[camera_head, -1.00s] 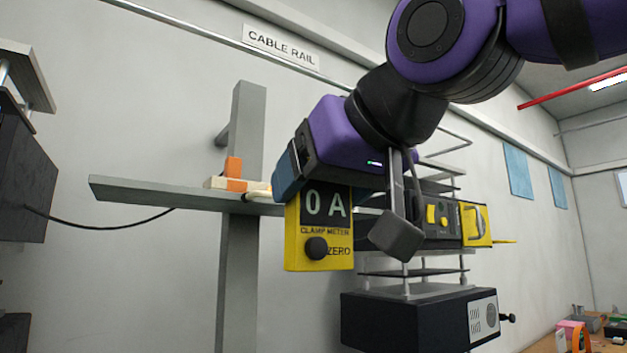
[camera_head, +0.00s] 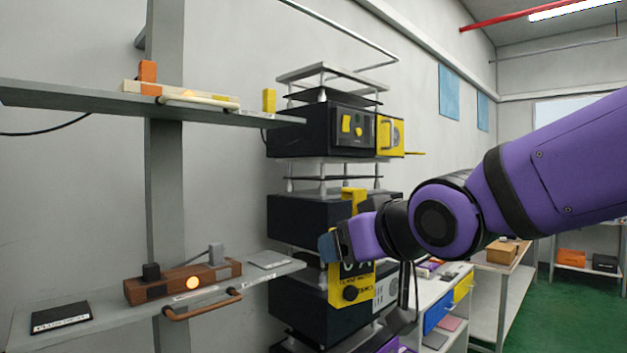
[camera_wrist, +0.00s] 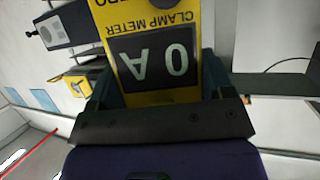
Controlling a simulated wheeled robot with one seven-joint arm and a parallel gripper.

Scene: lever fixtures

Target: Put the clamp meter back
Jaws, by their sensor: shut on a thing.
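The clamp meter (camera_head: 351,292) is a yellow body with a dark "0 A" display and a black knob. My gripper (camera_head: 327,246) is shut on it and holds it upright in front of the dark rack units. My gripper covers part of it in the head view. In the wrist view, the clamp meter (camera_wrist: 153,75) appears upside down between the fingers of my gripper (camera_wrist: 155,95). A yellow piece (camera_head: 354,196) shows just above my gripper; I cannot tell whether it belongs to the meter.
An upper grey shelf (camera_head: 60,97) carries a white and orange fixture. A lower shelf (camera_head: 90,325) carries a brown lever fixture (camera_head: 185,283) with a lit lamp. The stacked dark rack (camera_head: 315,130) stands behind the meter. Benches (camera_head: 497,270) stand at the right.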

